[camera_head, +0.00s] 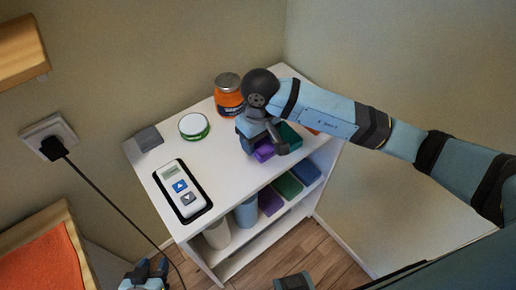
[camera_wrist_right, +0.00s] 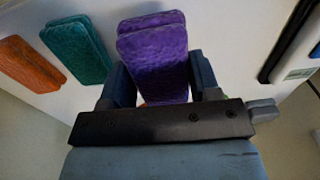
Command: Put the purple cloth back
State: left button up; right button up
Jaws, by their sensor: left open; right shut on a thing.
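A folded purple cloth (camera_head: 263,152) is at the top of the white shelf unit (camera_head: 222,165), near its front edge. My right gripper (camera_head: 266,142) reaches down over it and is shut on it. In the right wrist view the purple cloth (camera_wrist_right: 153,60) stands out between the fingers; I cannot tell whether it touches the shelf top. A teal cloth (camera_head: 289,136) lies beside it, partly hidden by my arm. It also shows in the right wrist view (camera_wrist_right: 77,48), with an orange cloth (camera_wrist_right: 30,65) further left. My left gripper (camera_head: 147,274) is open, low at the bottom edge.
An orange jar (camera_head: 228,98), a round green-rimmed tin (camera_head: 194,126), a grey block (camera_head: 148,138) and a white device (camera_head: 180,188) in a black tray stand on top. The lower shelf holds another purple cloth (camera_head: 270,201), a green one (camera_head: 287,186), a blue one (camera_head: 305,173) and rolls.

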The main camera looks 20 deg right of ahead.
aim_at(258, 151)
jog(key=shift+f, duration=0.6)
notch_tip(258, 151, down, 3)
jog(key=shift+f, duration=0.1)
jog(key=shift+f, duration=0.2)
jog(key=o, duration=0.9)
jog(key=shift+r, duration=0.1)
